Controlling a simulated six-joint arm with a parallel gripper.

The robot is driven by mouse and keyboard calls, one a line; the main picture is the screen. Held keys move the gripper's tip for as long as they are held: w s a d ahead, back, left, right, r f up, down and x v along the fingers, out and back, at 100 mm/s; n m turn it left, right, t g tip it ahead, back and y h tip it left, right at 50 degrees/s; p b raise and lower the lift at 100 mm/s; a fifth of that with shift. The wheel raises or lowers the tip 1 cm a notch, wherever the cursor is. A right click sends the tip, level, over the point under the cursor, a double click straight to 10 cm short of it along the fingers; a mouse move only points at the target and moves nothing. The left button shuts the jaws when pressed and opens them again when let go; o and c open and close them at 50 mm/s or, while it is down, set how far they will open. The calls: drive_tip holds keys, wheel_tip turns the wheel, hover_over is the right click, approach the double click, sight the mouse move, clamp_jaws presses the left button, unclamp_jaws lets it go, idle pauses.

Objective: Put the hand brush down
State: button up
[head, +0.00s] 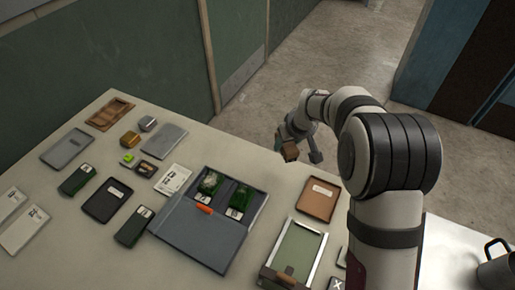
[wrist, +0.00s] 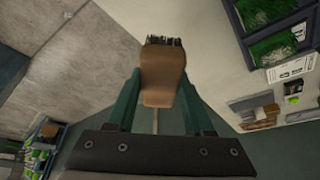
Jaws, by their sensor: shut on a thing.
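My gripper (head: 282,143) is shut on the hand brush. The brush (wrist: 163,72) has a brown wooden body and dark bristles, which point to the top of the wrist view. My two green fingers press on its sides. In the head view the brush (head: 290,153) shows small and brown at the gripper's tip, by the table's far edge. It appears raised above the table (head: 262,172), though its exact height is hard to tell.
A grey-blue folder (head: 206,240) with green turf samples lies mid-table. A brown tray (head: 318,199) and a framed green panel (head: 296,252) lie to its right. Dark cases and cards crowd the left. Bare table lies behind the folder. A metal mug (head: 496,268) stands at far right.

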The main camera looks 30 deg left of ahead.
hover_over(248, 161)
drive_tip(key=d, duration=0.2)
drive_tip(key=f, duration=0.6)
drive_tip(key=shift+s+a+f, duration=0.2)
drive_tip(key=shift+s+a, duration=0.05)
drive_tip(key=shift+s, duration=0.15)
drive_tip(key=shift+a+f, duration=0.2)
drive_tip(key=shift+f, duration=1.95)
drive_tip(key=shift+f, duration=0.1)
drive_tip(key=o, duration=1.2)
